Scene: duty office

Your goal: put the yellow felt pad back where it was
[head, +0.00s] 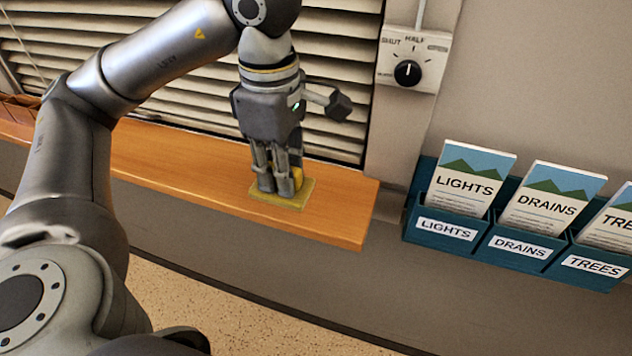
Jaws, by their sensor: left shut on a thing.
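The yellow felt pad (264,196) shows as a flat square on the wooden sill, near its right end. A brighter yellow raised part shows on it beside my fingers; I cannot tell whether it belongs to the pad. My left gripper (278,187) points straight down over the pad, with its fingertips at the pad's top. It is shut on the pad, and the fingers hide most of the grip. The pad lies level and appears to touch the sill. My right gripper is not in view.
The wooden sill (190,166) runs along below the slatted blind (335,60). A dial box (430,62) hangs on the wall at the upper right. A teal rack (412,222) with leaflets stands right of the sill.

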